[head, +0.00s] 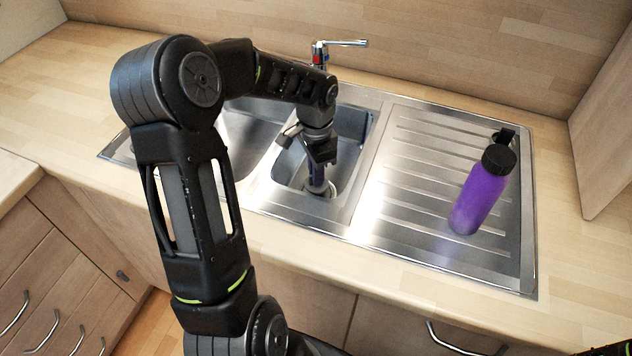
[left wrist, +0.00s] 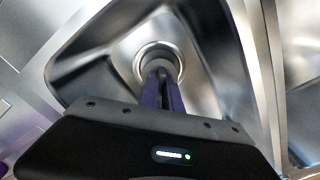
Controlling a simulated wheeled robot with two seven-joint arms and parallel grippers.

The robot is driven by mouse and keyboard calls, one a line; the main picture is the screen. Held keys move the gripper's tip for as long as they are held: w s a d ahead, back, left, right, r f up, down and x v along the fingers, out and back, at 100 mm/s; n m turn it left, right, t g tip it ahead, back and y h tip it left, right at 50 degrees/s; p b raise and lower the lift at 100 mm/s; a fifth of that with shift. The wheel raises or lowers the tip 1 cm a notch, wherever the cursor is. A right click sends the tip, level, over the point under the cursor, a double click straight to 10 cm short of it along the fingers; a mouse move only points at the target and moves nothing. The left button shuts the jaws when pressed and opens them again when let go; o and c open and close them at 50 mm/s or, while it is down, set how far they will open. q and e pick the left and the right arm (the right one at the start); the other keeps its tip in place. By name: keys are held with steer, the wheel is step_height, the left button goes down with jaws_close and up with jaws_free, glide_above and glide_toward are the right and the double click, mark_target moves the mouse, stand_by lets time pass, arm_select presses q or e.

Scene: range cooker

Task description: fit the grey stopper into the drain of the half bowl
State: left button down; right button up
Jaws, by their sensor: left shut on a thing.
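The half bowl (head: 352,122) is the small middle basin of the steel sink; it also fills most of the left wrist view (left wrist: 205,38). Its round drain (left wrist: 172,50) has a bright metal ring and also shows at the bowl's floor in the head view (head: 332,191). My left gripper (head: 317,182) reaches down into the half bowl, its fingers pointing at the drain. It is shut on the grey stopper (left wrist: 153,67), which is mostly hidden by the fingers and lines up with the drain opening. I cannot tell whether the stopper is seated.
A purple bottle (head: 481,193) with a black cap stands on the ribbed drainboard (head: 405,190) at right. A small black object (head: 504,136) lies behind it. The tap (head: 320,55) rises behind the half bowl. The larger bowl (head: 240,135) is left, partly behind my arm.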

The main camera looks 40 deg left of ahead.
arm_select(q)
steer(key=shift+f, duration=1.75)
steer(key=shift+f, duration=0.2)
steer(key=c, duration=1.5)
jaws_free()
steer(key=shift+c, duration=0.2)
steer(key=shift+r, duration=0.1)
step_height(320, 180, up, 12)
steer(key=shift+r, duration=0.15)
steer(key=shift+s, duration=0.1)
